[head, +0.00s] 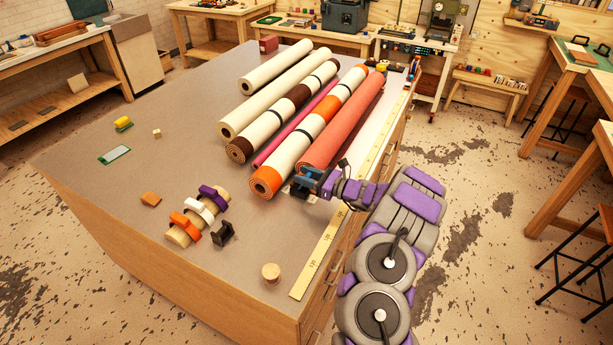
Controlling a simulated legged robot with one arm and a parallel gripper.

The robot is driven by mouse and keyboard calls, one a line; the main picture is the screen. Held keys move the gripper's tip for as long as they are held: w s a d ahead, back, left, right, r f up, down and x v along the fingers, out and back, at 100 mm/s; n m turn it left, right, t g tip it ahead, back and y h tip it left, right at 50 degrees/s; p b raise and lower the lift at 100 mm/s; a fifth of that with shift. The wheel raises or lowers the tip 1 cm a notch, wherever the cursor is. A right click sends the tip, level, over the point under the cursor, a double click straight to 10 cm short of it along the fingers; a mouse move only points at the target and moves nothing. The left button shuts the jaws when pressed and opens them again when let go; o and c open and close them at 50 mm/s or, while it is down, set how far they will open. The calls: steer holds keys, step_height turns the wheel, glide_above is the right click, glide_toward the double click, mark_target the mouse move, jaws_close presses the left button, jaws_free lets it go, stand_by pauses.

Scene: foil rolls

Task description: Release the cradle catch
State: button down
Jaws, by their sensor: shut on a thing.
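Several long rolls lie side by side on the large worktable (95,180). They include a cream and orange roll (290,155) and a coral roll (340,125) at the right. A small pale cradle part (287,190) shows at the near end of these two rolls. My gripper (303,181) is there, low over the table, shut on a small part that appears to be the cradle catch. The jaws hide most of the catch, and its position cannot be told.
A yellow ruler (320,255) runs along the table's right edge. A wooden rod with orange, white and purple clips (191,220), a black holder (222,234) and a wooden disc (271,273) stand nearer. The table's left part is mostly clear.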

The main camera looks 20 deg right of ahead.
mark_target(283, 174)
stand_by(0.4)
steer(key=g+p, duration=0.1)
steer(key=w+h+p, duration=0.1)
steer(key=p, duration=0.1)
steer(key=a+r+g+p, duration=0.1)
steer(key=p, duration=0.1)
steer(key=shift+w+a+g+h, duration=0.1)
steer(key=shift+w+g+h, duration=0.2)
steer(key=shift+h, duration=0.1)
steer(key=w+a+g+h+p, duration=0.1)
steer(key=p, duration=0.3)
steer(key=shift+r+g, duration=0.1)
steer(key=shift+g, duration=0.2)
steer(key=w+g+h+p, duration=0.1)
steer(key=p, duration=0.3)
steer(key=w+a+g+h+p, duration=0.1)
steer(key=p, duration=0.2)
steer(key=shift+f+g+h+p, duration=0.3)
steer(key=shift+g+p, duration=0.05)
steer(key=shift+g, duration=0.05)
steer(key=p, duration=0.3)
steer(key=shift+w+a+f+g+h, duration=0.25)
steer(key=shift+g+h, duration=0.05)
steer(key=shift+w+f, duration=0.1)
steer(key=shift+f, duration=0.05)
steer(key=c, duration=0.8)
jaws_free()
steer(key=shift+f, duration=0.1)
steer(key=shift+o, duration=0.2)
